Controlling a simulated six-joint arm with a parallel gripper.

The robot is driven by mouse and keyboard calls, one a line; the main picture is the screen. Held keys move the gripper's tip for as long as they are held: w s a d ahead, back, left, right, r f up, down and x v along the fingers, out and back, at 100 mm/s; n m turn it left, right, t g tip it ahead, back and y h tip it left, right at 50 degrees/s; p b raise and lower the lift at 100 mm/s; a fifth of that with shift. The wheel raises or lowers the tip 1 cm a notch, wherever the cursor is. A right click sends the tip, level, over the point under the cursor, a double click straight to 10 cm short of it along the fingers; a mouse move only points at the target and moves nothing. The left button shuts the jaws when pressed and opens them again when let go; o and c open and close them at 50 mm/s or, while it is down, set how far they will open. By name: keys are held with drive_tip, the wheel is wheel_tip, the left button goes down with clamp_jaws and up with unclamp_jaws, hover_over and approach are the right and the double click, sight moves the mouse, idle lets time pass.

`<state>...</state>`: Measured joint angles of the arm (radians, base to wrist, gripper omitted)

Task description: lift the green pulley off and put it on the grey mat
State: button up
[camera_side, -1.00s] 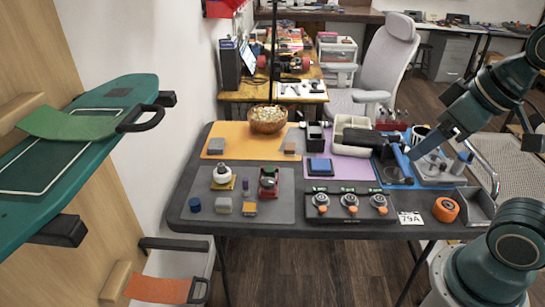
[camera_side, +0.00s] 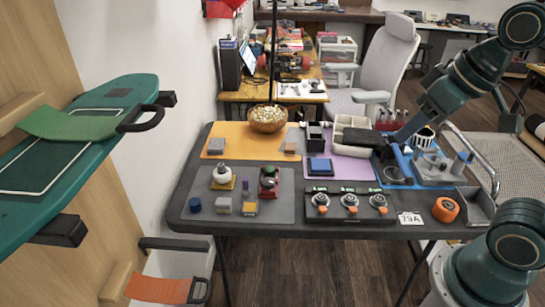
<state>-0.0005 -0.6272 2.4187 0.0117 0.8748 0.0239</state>
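My gripper (camera_side: 386,147) is over the back right of the table, by the left edge of the blue mat. Its fingers are too small and dark against the background to read. The grey mat (camera_side: 285,208) lies at the front left of the table and carries several small parts. A grey fixture (camera_side: 436,170) with upright posts stands on the blue mat (camera_side: 393,173), to the right of my gripper. I cannot make out a green pulley in this view.
A black panel with several round dials (camera_side: 350,212) sits at the front middle. An orange roll (camera_side: 445,210) and a dark grey bin (camera_side: 474,206) are at the right. A cream tray (camera_side: 345,126) and a wooden bowl (camera_side: 267,126) stand at the back.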

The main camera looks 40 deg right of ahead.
drive_tip(key=w+d+f+m+g, duration=0.1)
drive_tip(key=w+f+m, duration=0.15)
drive_tip(key=w, duration=1.85)
drive_tip(key=w+d+f+m+g+h, duration=0.1)
drive_tip(key=w+f, duration=1.6)
drive_tip(key=f, duration=0.3)
drive_tip(key=shift+d+m, duration=0.25)
drive_tip(key=shift+m, duration=0.1)
hover_over(271, 172)
drive_tip(key=shift+f, duration=4.1)
drive_tip(key=shift+f, duration=0.15)
